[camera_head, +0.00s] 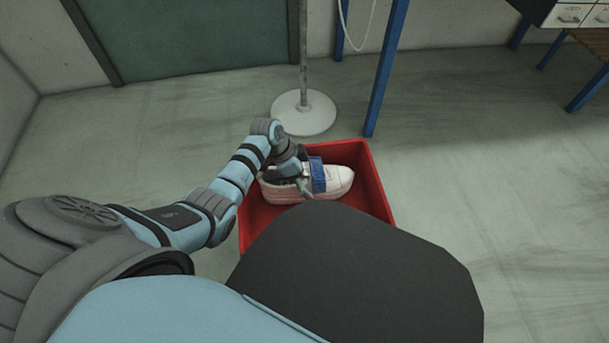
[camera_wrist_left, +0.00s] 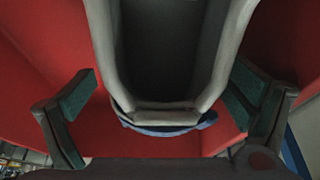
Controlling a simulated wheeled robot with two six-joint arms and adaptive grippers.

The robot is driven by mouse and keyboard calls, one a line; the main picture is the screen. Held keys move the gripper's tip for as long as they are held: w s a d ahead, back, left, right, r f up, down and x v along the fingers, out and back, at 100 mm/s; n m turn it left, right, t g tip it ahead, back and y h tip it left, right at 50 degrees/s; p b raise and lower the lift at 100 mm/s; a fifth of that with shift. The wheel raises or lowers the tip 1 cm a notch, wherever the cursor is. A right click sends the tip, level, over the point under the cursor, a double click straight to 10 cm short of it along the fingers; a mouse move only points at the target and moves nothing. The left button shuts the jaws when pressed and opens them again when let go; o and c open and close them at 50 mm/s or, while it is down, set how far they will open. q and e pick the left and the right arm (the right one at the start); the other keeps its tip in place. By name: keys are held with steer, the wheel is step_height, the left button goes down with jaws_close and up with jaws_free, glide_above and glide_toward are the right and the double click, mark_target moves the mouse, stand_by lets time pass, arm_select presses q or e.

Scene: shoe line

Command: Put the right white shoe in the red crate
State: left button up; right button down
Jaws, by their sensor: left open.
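The white shoe (camera_head: 340,181) with a blue band lies inside the red crate (camera_head: 378,194), its toe pointing right. My left gripper (camera_head: 304,184) is down in the crate at the shoe's heel and opening. In the left wrist view the shoe (camera_wrist_left: 160,112) shows its dark opening and pale rim between the two spread fingers (camera_wrist_left: 160,110), with red gaps on both sides. The jaws are open and hold nothing. The red crate wall (camera_wrist_left: 40,60) fills much of that view. My right gripper is not in view. Part of the crate is hidden behind my own body.
A round pale pole base (camera_head: 304,112) stands just behind the crate. A blue post (camera_head: 385,75) rises behind its back right corner. A bench with drawers (camera_head: 570,16) is at the far right. The floor right of the crate is clear.

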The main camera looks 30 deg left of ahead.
arm_select(q)
steer(key=v, duration=1.2)
steer(key=shift+w+r, duration=0.1)
